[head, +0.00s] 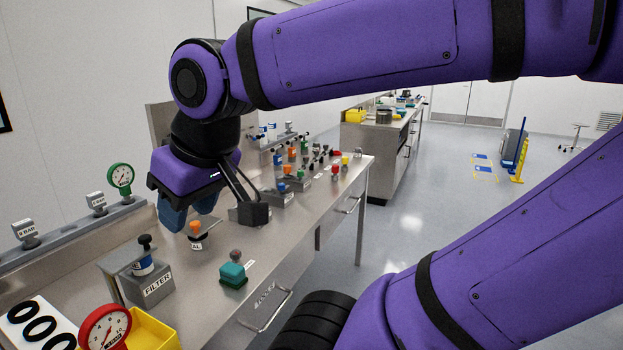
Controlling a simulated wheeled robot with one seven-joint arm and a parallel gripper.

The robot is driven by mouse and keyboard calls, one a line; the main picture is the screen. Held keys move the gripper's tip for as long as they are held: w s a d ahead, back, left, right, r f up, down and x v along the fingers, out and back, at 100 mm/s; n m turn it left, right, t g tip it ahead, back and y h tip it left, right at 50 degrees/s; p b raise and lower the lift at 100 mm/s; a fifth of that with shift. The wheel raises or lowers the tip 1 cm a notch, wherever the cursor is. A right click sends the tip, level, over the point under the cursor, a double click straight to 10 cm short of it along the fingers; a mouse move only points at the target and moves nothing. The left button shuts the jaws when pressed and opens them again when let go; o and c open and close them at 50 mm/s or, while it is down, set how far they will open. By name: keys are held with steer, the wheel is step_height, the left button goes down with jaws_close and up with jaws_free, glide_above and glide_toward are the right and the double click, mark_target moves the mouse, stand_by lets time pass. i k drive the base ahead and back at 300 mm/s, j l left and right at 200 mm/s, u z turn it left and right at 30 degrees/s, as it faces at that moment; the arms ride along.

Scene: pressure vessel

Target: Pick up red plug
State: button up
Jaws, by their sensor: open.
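A small red-topped piece (335,171) stands near the front edge toward the far end of the steel bench (330,196). It is too small to tell for certain whether it is the red plug. My gripper (188,217) hangs over the near part of the bench, fingers pointing down, open, with nothing seen between the blue fingers. It is to the left of the red-topped piece and well apart from it. My gripper hides part of the bench behind it.
An orange-topped piece (196,233), a teal block (233,275) and the filter block (148,282) stand close below my gripper. A red gauge (104,327) and yellow bin (152,330) are at the near left. Several small coloured fittings crowd the far end.

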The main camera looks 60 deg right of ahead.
mark_target(335, 169)
steer(key=z, duration=2.05)
